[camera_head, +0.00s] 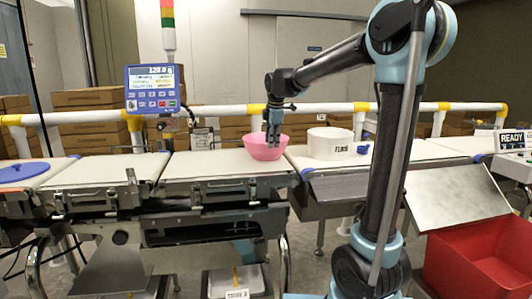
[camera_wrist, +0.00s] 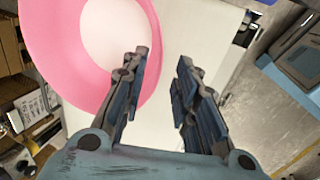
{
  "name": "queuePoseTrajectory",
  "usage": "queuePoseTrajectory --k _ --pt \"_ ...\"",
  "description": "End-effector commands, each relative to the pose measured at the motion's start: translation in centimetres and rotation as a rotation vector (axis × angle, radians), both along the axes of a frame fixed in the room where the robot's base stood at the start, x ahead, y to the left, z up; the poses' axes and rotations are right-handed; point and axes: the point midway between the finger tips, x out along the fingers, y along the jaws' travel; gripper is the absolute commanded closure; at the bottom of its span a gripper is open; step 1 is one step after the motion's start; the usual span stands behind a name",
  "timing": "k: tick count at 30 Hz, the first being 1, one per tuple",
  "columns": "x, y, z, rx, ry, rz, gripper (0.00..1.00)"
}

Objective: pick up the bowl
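The pink bowl (camera_head: 262,151) stands upright on the white belt of the checkweigher, near the right end of the middle section. My gripper (camera_head: 273,142) points down at the bowl's right part, in front of the bowl in the head view. In the wrist view my gripper (camera_wrist: 161,62) is open. Its left finger overlaps the wall of the bowl (camera_wrist: 45,50), and its right finger is over the white belt outside the bowl. The rim lies between the fingers in that view. Nothing is held. Whether the fingers touch the bowl cannot be told.
A weight display (camera_head: 154,88) stands behind the belt at left. A white-and-yellow rail (camera_head: 220,111) runs behind. A red bin (camera_head: 480,262) is at lower right.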

Motion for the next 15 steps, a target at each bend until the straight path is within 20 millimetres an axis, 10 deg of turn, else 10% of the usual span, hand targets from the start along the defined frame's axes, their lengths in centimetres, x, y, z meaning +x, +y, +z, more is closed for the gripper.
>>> queuePoseTrajectory --k 15 --pt "1.6 1.0 -4.8 0.0 0.0 -0.001 0.72"
